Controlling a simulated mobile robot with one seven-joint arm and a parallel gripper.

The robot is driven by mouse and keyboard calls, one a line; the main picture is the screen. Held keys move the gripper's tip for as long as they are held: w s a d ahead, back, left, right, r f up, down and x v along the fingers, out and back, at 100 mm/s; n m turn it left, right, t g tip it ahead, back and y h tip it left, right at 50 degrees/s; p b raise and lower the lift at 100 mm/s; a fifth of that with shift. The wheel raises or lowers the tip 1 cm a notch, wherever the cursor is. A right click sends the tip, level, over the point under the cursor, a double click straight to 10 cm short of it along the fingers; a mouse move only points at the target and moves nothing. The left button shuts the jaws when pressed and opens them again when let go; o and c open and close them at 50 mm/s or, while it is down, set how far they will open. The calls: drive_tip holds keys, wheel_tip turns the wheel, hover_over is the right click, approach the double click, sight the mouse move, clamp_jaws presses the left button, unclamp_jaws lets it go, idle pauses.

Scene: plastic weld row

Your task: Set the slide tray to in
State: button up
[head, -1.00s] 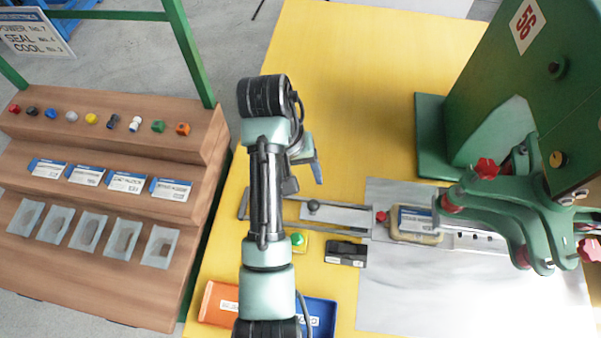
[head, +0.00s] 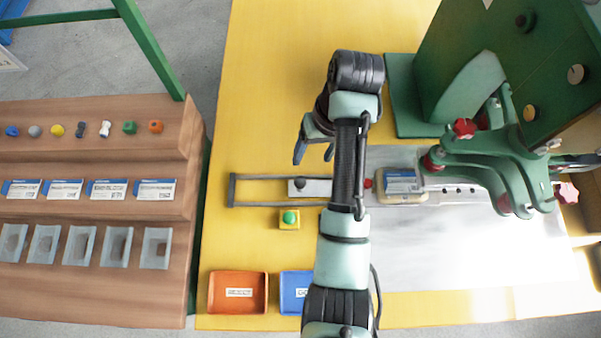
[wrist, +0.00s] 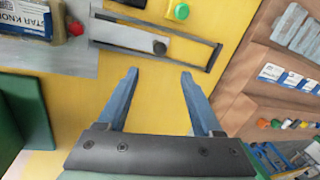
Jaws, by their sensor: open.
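The slide tray (head: 318,187) is a pale flat plate with a dark round knob (head: 300,184), lying between two grey rails (head: 258,204). In the head view my arm hides part of its right side. The plate (wrist: 128,36) and knob (wrist: 159,47) also show in the wrist view, with an empty stretch of rail beyond the knob end. My gripper (head: 313,154) is open and empty, on the far side of the rails from the head camera. In the wrist view its blue fingers (wrist: 160,72) point toward the rails, apart from the knob.
A green button on a yellow box (head: 289,218) sits beside the rails. A tan labelled block (head: 402,197) lies right of the tray, near the green press (head: 500,150). An orange bin (head: 238,292) and a blue bin (head: 294,291) stand in front. A wooden shelf (head: 100,250) is left.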

sight(302, 180)
drive_tip(key=f+b, duration=0.2)
drive_tip(key=f, duration=0.2)
drive_tip(key=a+f+b, duration=0.1)
drive_tip(key=f+b, duration=0.1)
drive_tip(key=f, duration=0.2)
drive_tip(key=a+f+b, duration=0.1)
drive_tip(key=f+b, duration=0.1)
drive_tip(key=f, duration=0.2)
drive_tip(key=shift+s+a+f, duration=0.2)
drive_tip(key=shift+s+f, duration=0.05)
drive_tip(key=shift+s, duration=0.05)
clamp_jaws()
idle(0.9)
